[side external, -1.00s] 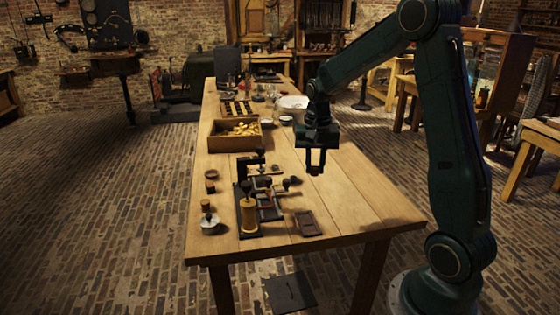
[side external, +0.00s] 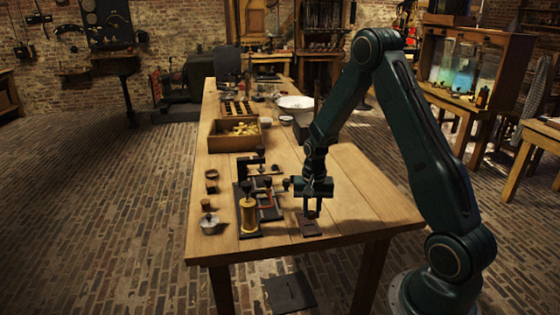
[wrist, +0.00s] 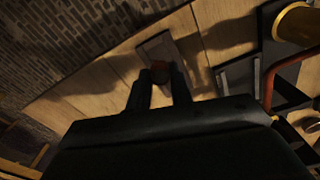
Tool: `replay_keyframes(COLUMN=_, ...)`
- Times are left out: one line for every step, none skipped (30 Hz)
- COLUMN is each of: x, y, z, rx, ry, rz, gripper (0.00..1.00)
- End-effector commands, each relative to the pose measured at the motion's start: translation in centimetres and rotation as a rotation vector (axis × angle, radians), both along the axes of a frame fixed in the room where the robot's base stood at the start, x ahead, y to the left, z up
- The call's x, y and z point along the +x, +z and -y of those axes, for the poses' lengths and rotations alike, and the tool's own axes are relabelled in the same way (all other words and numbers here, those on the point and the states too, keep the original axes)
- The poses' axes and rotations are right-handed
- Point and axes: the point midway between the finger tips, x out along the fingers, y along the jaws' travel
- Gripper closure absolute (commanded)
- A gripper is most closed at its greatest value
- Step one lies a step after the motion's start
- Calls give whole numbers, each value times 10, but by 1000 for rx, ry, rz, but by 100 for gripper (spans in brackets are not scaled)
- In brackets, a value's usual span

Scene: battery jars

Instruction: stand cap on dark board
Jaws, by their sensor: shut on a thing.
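My gripper (side external: 311,211) is over the small dark board (side external: 309,228) near the table's front right. In the wrist view its two fingers (wrist: 161,78) are closed on a small reddish-brown cap (wrist: 160,68). The dark board (wrist: 155,45) shows behind and around the cap there. The cap is low over the board; I cannot tell whether it touches. In the side view the fingers mostly hide the cap.
A black-based apparatus with a yellow coil (side external: 249,215) stands just left of the board. A jar with a knobbed lid (side external: 209,221) stands further left. A wooden box of yellow pieces (side external: 234,134) is farther back. Bare tabletop (side external: 365,200) lies to the right.

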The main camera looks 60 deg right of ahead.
Motion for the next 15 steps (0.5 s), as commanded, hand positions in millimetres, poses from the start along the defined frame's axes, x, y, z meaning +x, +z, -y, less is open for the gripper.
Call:
replay_keyframes(x=0, y=-2, z=0, rx=0, ry=0, rz=-1, gripper=99)
replay_keyframes(x=0, y=-3, z=0, rx=0, ry=0, rz=-1, gripper=99)
replay_keyframes(x=0, y=-3, z=0, rx=1, ry=0, rz=-1, gripper=99)
replay_keyframes(x=0, y=-3, z=0, rx=1, ry=0, rz=-1, gripper=99)
replay_keyframes(x=0, y=-3, z=0, rx=0, ry=0, rz=0, gripper=99)
replay_keyframes(x=0, y=-3, z=0, rx=1, ry=0, rz=-1, gripper=99)
replay_keyframes(x=0, y=-4, z=0, rx=1, ry=0, rz=-1, gripper=99)
replay_keyframes(x=0, y=-5, z=0, rx=0, ry=0, rz=-1, gripper=99)
replay_keyframes(x=0, y=-7, z=0, rx=1, ry=0, rz=-2, gripper=99)
replay_keyframes(x=-1, y=-8, z=0, rx=1, ry=0, rz=-2, gripper=99)
replay_keyframes(x=-1, y=-11, z=0, rx=1, ry=0, rz=-2, gripper=99)
replay_keyframes(x=-1, y=-15, z=0, rx=1, ry=0, rz=-2, gripper=99)
replay_keyframes(x=-1, y=-18, z=0, rx=2, ry=0, rz=-3, gripper=99)
replay_keyframes(x=-1, y=-21, z=0, rx=2, ry=0, rz=-3, gripper=99)
replay_keyframes(x=-1, y=-25, z=0, rx=2, ry=0, rz=-3, gripper=99)
